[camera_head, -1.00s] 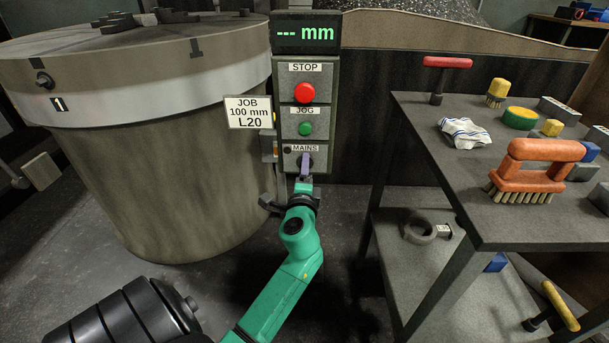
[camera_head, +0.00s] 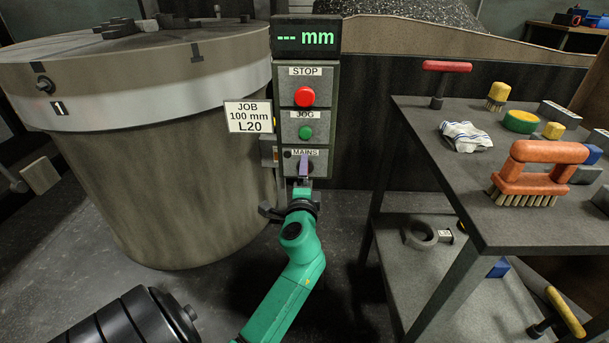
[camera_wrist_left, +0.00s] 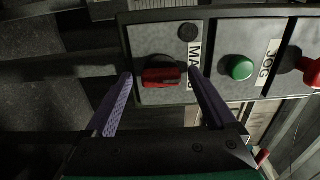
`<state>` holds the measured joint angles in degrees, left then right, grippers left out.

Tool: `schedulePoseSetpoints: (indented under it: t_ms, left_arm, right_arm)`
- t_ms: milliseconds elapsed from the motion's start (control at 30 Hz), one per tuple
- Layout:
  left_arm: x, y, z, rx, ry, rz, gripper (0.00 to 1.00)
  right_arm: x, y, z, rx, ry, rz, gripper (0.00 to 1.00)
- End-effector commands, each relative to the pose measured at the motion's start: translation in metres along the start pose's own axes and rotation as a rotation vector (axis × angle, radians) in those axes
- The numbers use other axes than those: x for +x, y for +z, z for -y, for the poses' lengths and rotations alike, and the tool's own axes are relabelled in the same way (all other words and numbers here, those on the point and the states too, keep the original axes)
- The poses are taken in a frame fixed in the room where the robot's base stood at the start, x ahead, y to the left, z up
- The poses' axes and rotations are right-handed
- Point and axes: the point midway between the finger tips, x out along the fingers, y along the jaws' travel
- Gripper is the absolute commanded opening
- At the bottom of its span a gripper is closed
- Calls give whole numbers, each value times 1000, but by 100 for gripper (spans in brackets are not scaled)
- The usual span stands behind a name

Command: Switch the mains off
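The control panel (camera_head: 333,115) stands upright with a red STOP button (camera_head: 305,96), a green JOG button (camera_head: 305,133) and the MAINS switch at the bottom. Its display (camera_head: 306,37) shows green dashes and "mm". In the left wrist view the MAINS switch is a red bar knob (camera_wrist_left: 162,77). My left gripper (camera_wrist_left: 160,72) is open, its purple fingers either side of the knob in that view; I see no contact. In the head view my left gripper (camera_head: 304,167) is in front of the switch and mostly hides it. My right gripper is not in view.
A job card (camera_head: 249,116) reading "100 mm L20" hangs left of the panel, beside a large round machine (camera_head: 150,170). A workbench (camera_head: 440,180) on the right carries an orange-handled brush (camera_head: 530,180), a cloth (camera_head: 465,136) and other items. Floor shows between bench and machine.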

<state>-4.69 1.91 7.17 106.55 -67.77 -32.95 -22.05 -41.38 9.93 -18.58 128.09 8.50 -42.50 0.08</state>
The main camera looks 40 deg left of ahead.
Motion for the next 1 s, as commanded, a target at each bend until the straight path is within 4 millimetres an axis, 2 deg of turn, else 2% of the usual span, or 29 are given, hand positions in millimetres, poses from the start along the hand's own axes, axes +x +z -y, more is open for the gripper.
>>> schedulePoseSetpoints:
  t_ms: [267,367,533,733,833,1000]
  left_arm:
    - [-8,0,0,1,-1,-1,90]
    - [-23,-1,0,1,1,-2,90]
    - [-69,1,-3,1,4,0,90]
    - [-123,1,-3,2,3,1,90]
    - [-139,0,-2,2,2,-1,90]
    - [-146,0,0,0,0,1,90]
  right_arm:
    - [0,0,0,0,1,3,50]
    - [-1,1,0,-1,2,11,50]
    - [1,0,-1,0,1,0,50]
    - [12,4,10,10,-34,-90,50]
    - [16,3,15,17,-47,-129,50]
    - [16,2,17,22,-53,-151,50]
